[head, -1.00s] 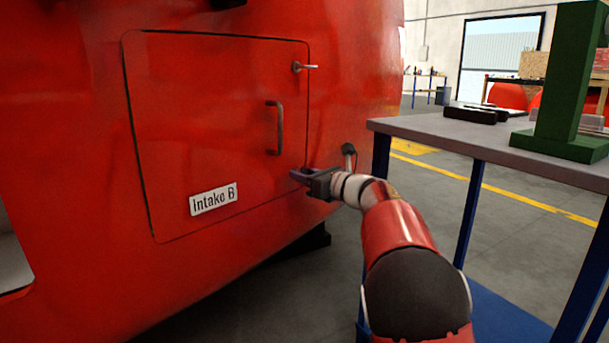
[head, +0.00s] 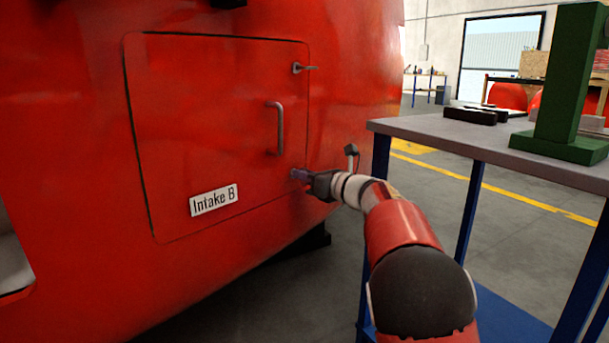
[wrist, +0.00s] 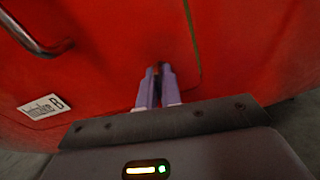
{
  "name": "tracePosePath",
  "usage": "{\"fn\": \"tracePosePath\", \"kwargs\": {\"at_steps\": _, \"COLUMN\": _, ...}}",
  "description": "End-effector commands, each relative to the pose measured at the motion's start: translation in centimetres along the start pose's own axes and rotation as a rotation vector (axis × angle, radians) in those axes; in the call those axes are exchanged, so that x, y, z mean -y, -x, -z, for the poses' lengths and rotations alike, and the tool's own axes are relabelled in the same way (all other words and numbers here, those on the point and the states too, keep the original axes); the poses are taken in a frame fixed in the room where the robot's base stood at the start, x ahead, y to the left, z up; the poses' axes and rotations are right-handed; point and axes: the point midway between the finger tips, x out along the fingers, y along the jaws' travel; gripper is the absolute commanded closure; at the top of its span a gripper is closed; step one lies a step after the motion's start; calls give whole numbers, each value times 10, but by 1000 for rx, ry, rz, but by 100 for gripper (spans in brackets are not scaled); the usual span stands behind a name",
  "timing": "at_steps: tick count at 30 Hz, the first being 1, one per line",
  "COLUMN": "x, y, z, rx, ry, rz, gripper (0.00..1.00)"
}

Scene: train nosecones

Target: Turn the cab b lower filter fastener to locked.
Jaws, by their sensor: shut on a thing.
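The lower filter fastener is at the lower right edge of the red hatch (head: 200,120) marked Intake B. My gripper (head: 300,175) is at that spot, its fingers closed together against the hatch edge. In the wrist view my gripper's two pale purple fingers (wrist: 158,80) are shut on the lower fastener (wrist: 157,67), of which only a small dark bit shows between the tips. The fingers hide its turn position. The upper fastener (head: 305,68), a small metal lever, points to the right across the hatch edge.
A grey handle (head: 279,128) stands out from the hatch above my gripper. The Intake B label (head: 214,200) is at lower left. A workbench (head: 490,140) with a green stand (head: 565,90) is close on the right of my arm.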

Motion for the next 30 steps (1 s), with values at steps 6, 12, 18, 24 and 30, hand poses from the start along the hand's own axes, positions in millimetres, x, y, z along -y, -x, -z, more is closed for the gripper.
{"fn": "tracePosePath", "kwargs": {"at_steps": 6, "x": 1, "y": 1, "z": -2, "rx": 0, "ry": -182, "rz": 0, "gripper": 100}}
{"fn": "tracePosePath", "kwargs": {"at_steps": 12, "x": 3, "y": 1, "z": -2, "rx": -1, "ry": -373, "rz": 2, "gripper": 100}}
{"fn": "tracePosePath", "kwargs": {"at_steps": 18, "x": 3, "y": 1, "z": -2, "rx": -1, "ry": -564, "rz": 1, "gripper": 100}}
{"fn": "tracePosePath", "kwargs": {"at_steps": 24, "x": 3, "y": 0, "z": -2, "rx": -1, "ry": -754, "rz": 0, "gripper": 100}}
{"fn": "tracePosePath", "kwargs": {"at_steps": 30, "x": 4, "y": 0, "z": -1, "rx": -1, "ry": -946, "rz": 2, "gripper": 100}}
